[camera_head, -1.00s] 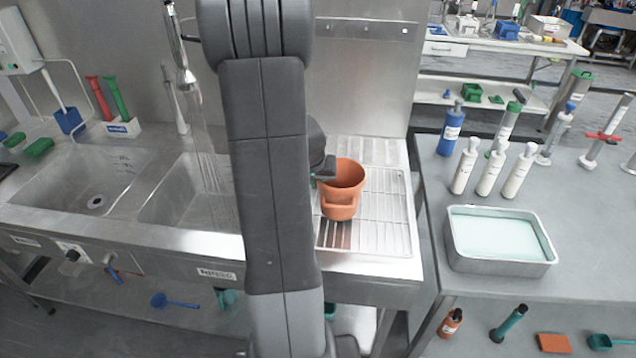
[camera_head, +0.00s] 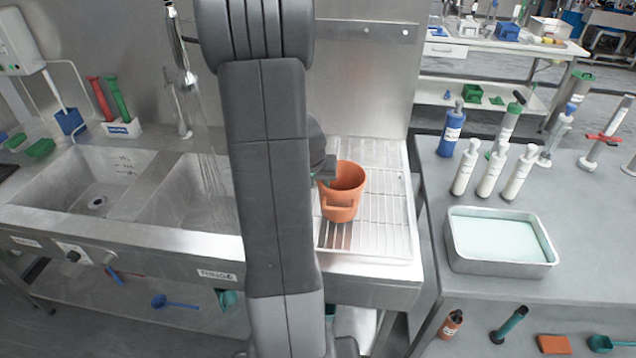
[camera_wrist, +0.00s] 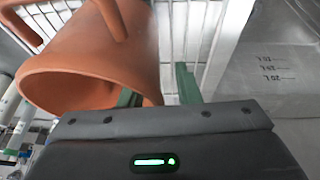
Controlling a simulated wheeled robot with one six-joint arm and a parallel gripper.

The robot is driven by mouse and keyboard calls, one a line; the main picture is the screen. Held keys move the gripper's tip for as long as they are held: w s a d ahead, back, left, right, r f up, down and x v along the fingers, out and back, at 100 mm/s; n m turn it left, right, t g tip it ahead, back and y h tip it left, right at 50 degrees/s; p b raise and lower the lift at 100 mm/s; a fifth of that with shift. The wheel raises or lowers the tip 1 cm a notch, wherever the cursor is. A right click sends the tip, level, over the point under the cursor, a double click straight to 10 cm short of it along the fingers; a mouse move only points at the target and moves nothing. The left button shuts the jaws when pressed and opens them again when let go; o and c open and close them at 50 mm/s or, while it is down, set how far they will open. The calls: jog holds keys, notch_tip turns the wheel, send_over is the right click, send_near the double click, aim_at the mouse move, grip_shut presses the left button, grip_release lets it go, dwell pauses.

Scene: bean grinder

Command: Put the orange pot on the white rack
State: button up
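The orange pot (camera_head: 341,200) stands upright on the white rack (camera_head: 385,235), in the rack's left part, with its handle toward the front. My gripper (camera_head: 327,172) is at the left side of the pot's rim, partly hidden behind my arm. In the wrist view, the pot (camera_wrist: 85,60) fills the upper left, its mouth facing the camera. My gripper's green fingertips (camera_wrist: 158,90) are spread apart. The left one overlaps the pot's mouth near the rim; the right one is outside the pot, with a visible gap to its wall.
Sink basins (camera_head: 95,185) lie left of the rack, with a running tap (camera_head: 180,60). A grey table (camera_head: 590,225) at the right carries a metal tray (camera_head: 500,262) and several bottles (camera_head: 490,170). The rack's right part is clear.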

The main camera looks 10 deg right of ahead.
jog(key=v, duration=1.1)
jog(key=shift+s+r, duration=0.2)
jog(key=shift+d, duration=0.1)
dwell(0.5)
